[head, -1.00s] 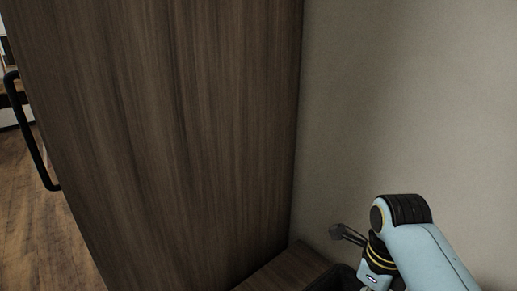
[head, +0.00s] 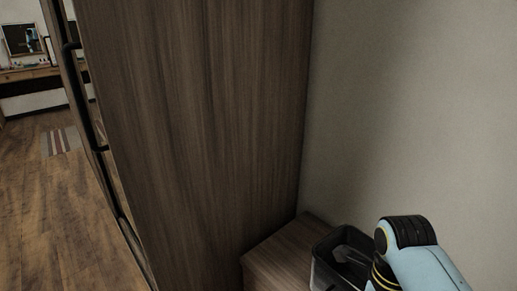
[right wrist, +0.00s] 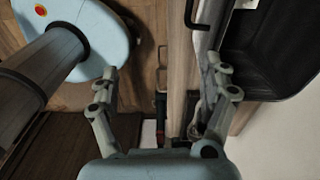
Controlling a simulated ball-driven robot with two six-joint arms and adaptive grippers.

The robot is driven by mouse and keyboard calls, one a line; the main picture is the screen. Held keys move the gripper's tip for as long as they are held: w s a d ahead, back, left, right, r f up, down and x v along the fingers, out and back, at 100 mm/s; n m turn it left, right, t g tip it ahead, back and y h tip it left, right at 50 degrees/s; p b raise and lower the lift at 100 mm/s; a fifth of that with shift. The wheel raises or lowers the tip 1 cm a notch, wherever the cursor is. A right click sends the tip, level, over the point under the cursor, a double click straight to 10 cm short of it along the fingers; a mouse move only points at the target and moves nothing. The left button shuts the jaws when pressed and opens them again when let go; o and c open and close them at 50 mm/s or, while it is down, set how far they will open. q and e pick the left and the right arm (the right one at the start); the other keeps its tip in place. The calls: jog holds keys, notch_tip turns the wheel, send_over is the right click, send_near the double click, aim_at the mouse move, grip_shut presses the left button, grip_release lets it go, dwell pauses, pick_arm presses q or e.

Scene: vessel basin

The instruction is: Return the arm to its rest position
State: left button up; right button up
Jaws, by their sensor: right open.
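My right arm (head: 420,262), light blue with a dark ribbed joint, comes in at the lower right of the head view. Its gripper is not clearly visible there. In the right wrist view my right gripper (right wrist: 164,82) is open, its two grey fingers wide apart with nothing held between them. A dark basin (head: 322,272) stands beside the arm on a low wooden surface in the head view. A dark container wall (right wrist: 268,50) lies just right of the right finger in the wrist view. My left gripper is not in view.
A tall wooden cabinet (head: 200,130) with a black handle (head: 84,95) fills the middle. A pale wall (head: 420,110) is close on the right. A low wooden top (head: 280,256) lies between them. Open wooden floor (head: 40,220) with a striped mat (head: 63,141) is at left.

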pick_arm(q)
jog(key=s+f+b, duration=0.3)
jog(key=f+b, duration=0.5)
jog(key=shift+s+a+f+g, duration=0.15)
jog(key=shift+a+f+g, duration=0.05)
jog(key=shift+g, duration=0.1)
pick_arm(e)
jog(key=s+d+f+n, duration=0.3)
jog(key=s+f+n, duration=0.6)
jog(key=s+f, duration=0.3)
jog(key=s+d+f+n, duration=0.3)
jog(key=s+f+n, duration=0.6)
jog(key=s+f, duration=0.3)
jog(key=s+d+f+n+t, duration=0.1)
jog(key=s+d+f+n, duration=0.2)
jog(key=s+f+n, duration=0.7)
jog(key=s+f, duration=0.2)
jog(key=s, duration=0.2)
jog(key=shift+s+h, duration=0.3)
jog(key=shift+s, duration=0.05)
jog(key=shift+d, duration=0.1)
jog(key=shift+c, duration=0.2)
